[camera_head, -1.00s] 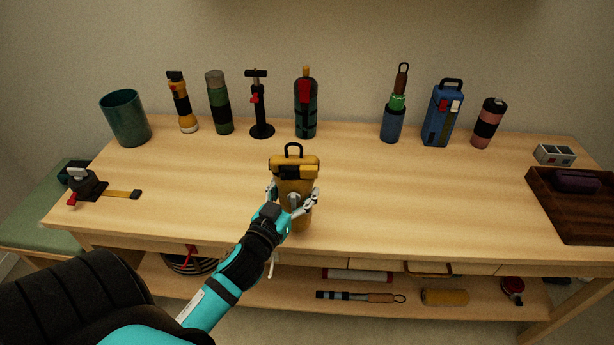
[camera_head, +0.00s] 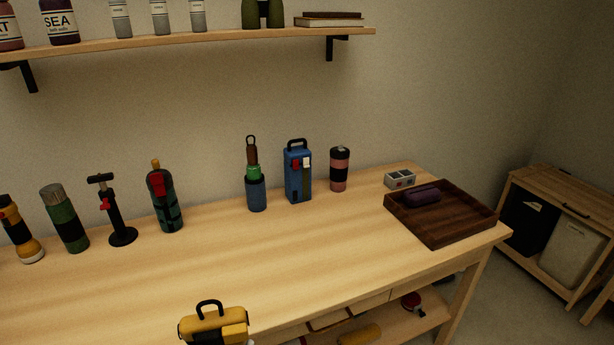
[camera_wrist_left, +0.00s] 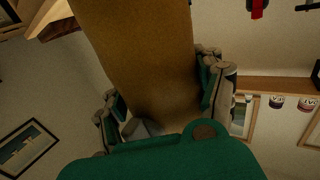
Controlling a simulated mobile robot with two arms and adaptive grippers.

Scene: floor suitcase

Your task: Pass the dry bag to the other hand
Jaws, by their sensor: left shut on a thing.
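The dry bag (camera_head: 213,325) is mustard yellow with a rolled top, a black band and a black loop handle. It shows upright at the bottom edge of the head view, in front of the table; its lower part is cut off. In the left wrist view the tan body of the dry bag (camera_wrist_left: 140,50) fills the upper middle. My left gripper (camera_wrist_left: 163,92) is shut on it, with a finger on each side. In the head view the left gripper is almost wholly below the frame. My right gripper shows in neither view.
The wooden table (camera_head: 330,245) is clear in the middle. Along its back stand a blue handled container (camera_head: 298,175), a pink bottle (camera_head: 340,170), a pump (camera_head: 118,215) and several bottles. A dark tray (camera_head: 455,232) sits at the right end. A shelf (camera_head: 200,42) hangs above.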

